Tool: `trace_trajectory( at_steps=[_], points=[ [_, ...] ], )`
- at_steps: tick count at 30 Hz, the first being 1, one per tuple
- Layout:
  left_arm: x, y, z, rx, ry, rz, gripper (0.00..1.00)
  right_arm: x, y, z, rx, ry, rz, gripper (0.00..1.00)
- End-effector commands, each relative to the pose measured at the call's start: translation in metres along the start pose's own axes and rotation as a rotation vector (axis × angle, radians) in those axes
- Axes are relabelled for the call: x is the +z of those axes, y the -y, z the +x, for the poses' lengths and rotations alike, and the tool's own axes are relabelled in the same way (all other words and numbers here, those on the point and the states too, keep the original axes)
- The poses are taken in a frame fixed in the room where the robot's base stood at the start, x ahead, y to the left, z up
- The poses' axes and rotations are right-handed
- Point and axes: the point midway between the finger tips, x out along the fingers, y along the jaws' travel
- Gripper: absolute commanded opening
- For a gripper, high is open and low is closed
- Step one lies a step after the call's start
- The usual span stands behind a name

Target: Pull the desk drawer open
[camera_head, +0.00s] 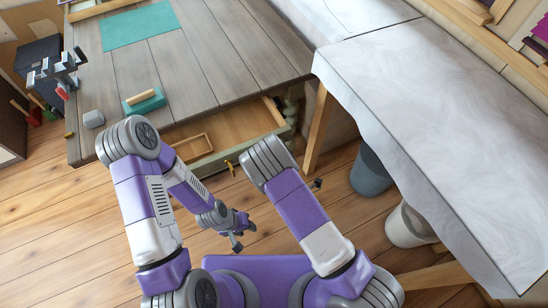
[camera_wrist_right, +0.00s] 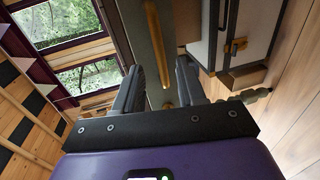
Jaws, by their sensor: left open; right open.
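The grey plank desk (camera_head: 225,55) is at upper left in the head view. Its drawer (camera_head: 240,122) stands partly pulled out, with its wooden inside showing. A brass handle (camera_head: 231,167) shows on the drawer's green-grey front, partly hidden by my right arm. In the right wrist view, the long brass bar handle (camera_wrist_right: 153,35) runs between the open fingers of my right gripper (camera_wrist_right: 158,68); I cannot tell whether they touch it. The head view hides this gripper behind its arm. My left gripper (camera_head: 243,236) is open and empty, low in front of the drawer.
A small wooden tray (camera_head: 192,148) lies in the drawer. A teal block with a wooden grip (camera_head: 144,101), a grey block (camera_head: 93,119) and a green mat (camera_head: 138,27) are on the desk. A cloth-covered table (camera_head: 430,100) and two buckets (camera_head: 370,172) stand right.

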Motion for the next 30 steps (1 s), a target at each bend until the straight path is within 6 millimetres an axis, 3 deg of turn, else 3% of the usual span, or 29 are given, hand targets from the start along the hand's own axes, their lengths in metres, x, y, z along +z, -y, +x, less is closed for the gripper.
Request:
trace_trajectory(
  at_steps=[3,7,26,30],
  points=[
    [0.0,-0.002,-0.004,0.0,0.0,0.0,0.43,0.0,0.0,-0.019,-0.004,0.001,0.0,0.4],
    [0.0,-0.002,-0.005,0.0,0.0,0.0,0.43,0.0,0.0,-0.03,-0.002,0.0,0.0,0.4],
    [0.0,-0.002,-0.005,0.0,0.0,0.0,0.43,0.001,0.001,-0.032,-0.006,0.005,0.01,0.4],
    [0.0,-0.003,-0.007,0.0,0.0,0.0,0.43,0.016,0.021,-0.037,-0.097,0.083,0.166,0.4]
  ],
)
